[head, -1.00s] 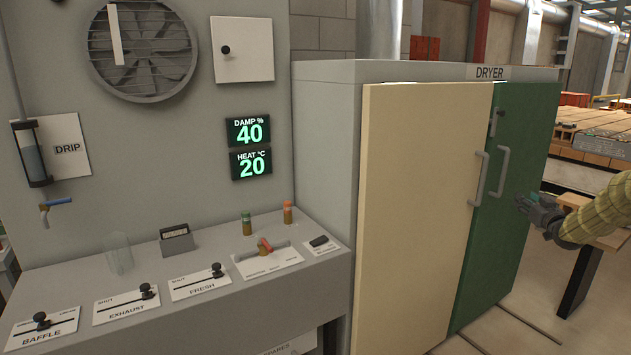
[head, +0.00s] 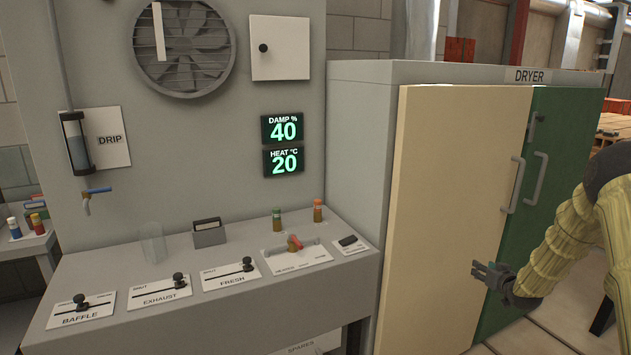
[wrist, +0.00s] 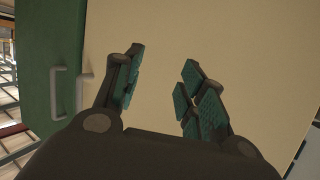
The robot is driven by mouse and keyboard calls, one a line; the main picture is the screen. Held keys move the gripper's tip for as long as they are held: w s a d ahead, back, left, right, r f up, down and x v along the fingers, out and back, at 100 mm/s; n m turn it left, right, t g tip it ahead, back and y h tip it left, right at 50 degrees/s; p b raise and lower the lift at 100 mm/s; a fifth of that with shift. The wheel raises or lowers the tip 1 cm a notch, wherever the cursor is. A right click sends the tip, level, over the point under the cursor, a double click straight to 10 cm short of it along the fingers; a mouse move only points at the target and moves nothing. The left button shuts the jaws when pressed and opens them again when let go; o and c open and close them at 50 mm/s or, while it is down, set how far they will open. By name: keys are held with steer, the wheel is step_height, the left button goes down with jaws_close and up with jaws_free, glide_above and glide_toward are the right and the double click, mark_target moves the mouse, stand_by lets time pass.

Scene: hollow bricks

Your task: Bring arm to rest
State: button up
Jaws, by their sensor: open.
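My gripper (head: 487,275) is at the end of my yellow-sleeved arm, in front of the lower part of the dryer's cream door (head: 450,190) in the head view. In the wrist view my gripper (wrist: 158,88) is open, its teal-padded fingers spread apart with nothing between them. The cream door fills most of the background there. The green door (head: 535,170) stands beside it, and its grey handle (wrist: 58,92) shows left of the fingers in the wrist view. Both dryer doors look shut.
A control bench (head: 215,300) with BAFFLE, EXHAUST and FRESH sliders stands left of the dryer. Floor (head: 520,340) shows at the lower right.

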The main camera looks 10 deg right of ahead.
steer(key=s+a+f+g+y, duration=0.1)
steer(key=s+a+f+g, duration=0.1)
steer(key=s+a+f, duration=0.7)
steer(key=s+a+f+n+g, duration=0.1)
steer(key=s+a+f+g, duration=0.1)
steer(key=s+a+f, duration=0.7)
steer(key=s+a+f+g+y, duration=0.1)
steer(key=s+a+f+g, duration=0.4)
steer(key=a, duration=0.7)
steer(key=s+a+f+g, duration=0.1)
steer(key=s+a, duration=0.4)
steer(key=s, duration=0.6)
steer(key=s+a+f+n+g, duration=0.1)
steer(key=s+a, duration=0.4)
steer(key=s, duration=0.6)
steer(key=s+a+f+g, duration=0.2)
steer(key=s+a, duration=0.3)
steer(key=s, duration=0.7)
steer(key=shift+f+n+g, duration=0.15)
steer(key=shift+n+g, duration=0.25)
